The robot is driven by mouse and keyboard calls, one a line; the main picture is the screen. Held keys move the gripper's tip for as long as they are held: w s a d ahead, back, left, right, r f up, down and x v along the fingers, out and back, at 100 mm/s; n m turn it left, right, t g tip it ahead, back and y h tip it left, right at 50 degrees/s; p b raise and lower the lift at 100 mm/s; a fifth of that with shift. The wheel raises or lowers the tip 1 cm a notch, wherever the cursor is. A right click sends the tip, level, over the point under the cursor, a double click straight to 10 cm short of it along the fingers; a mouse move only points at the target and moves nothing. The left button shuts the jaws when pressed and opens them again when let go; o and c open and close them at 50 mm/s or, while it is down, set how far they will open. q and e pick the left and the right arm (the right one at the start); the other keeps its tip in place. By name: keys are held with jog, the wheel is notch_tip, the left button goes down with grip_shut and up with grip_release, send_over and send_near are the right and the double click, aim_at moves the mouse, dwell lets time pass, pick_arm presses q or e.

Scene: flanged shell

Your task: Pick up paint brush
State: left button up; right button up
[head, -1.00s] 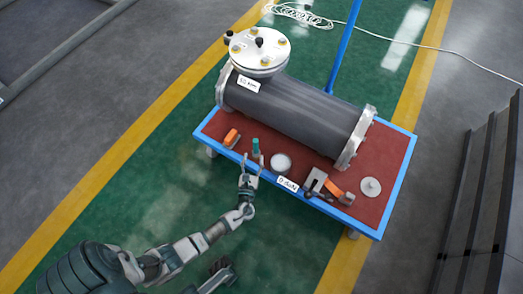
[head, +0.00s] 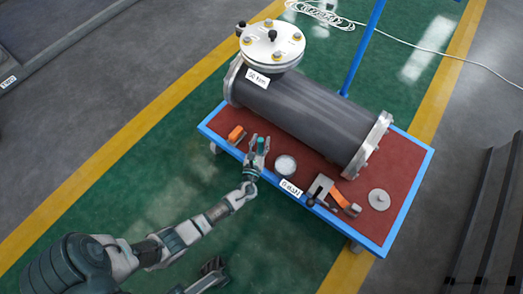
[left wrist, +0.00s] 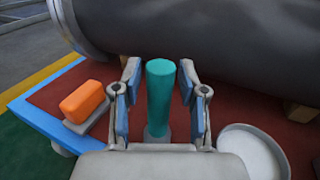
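A teal upright cylinder (left wrist: 160,97), which looks like the paint brush's handle, stands on the red top of the cart. It also shows in the head view (head: 261,145). My left gripper (left wrist: 161,100) is open, with one finger on each side of the teal handle and a visible gap on both sides. In the head view my left gripper (head: 258,148) reaches over the cart's near edge. The lower end of the handle is partly hidden behind the gripper's body. My right gripper cannot be made out.
An orange-topped block (head: 236,133) lies left of the teal handle, and a round white container (head: 286,165) stands close on its right. A large grey flanged cylinder (head: 300,112) lies behind. An orange-handled tool (head: 335,195) and a metal disc (head: 379,199) are further right.

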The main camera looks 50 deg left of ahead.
pick_arm(q)
grip_shut()
